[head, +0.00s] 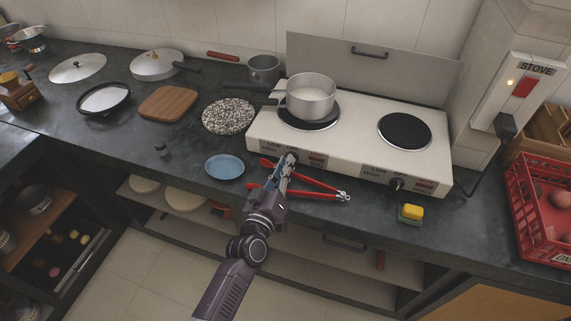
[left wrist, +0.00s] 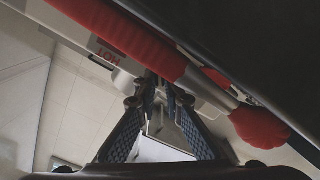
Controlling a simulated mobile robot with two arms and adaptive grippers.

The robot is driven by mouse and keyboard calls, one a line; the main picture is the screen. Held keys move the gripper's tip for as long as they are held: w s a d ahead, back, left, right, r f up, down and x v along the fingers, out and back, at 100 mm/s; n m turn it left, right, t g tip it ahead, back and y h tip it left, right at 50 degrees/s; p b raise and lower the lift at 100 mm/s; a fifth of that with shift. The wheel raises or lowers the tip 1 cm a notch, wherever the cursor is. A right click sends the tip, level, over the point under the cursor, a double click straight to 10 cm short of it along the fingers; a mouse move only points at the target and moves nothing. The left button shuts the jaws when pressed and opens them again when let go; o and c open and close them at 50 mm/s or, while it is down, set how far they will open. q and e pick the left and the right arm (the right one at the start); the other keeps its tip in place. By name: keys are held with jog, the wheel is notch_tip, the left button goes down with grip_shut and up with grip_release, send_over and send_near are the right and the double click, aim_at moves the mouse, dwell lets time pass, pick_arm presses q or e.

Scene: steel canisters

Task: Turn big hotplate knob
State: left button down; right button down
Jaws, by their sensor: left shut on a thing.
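The white two-plate stove (head: 352,128) stands on the dark counter. Its left burner carries a grey pot (head: 311,97), and the right burner (head: 404,131) is bare. My left gripper (head: 287,160) is at the left control on the stove's front, beside a red-and-white label (head: 314,162). Its fingers (left wrist: 160,92) are closed on the big hotplate knob, which they mostly hide. The right front knob (head: 397,184) is free. My right gripper is not in view.
A red-handled tool (head: 320,193) lies on the counter under my left gripper; its red handles run close past the fingers in the left wrist view (left wrist: 125,38). A blue plate (head: 225,166) is to the left, a yellow sponge (head: 412,211) to the right. A red crate (head: 532,222) stands far right.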

pick_arm(q)
jog(key=c, duration=2)
grip_release()
jog(key=shift+c, duration=0.2)
jog(key=v, duration=1.2)
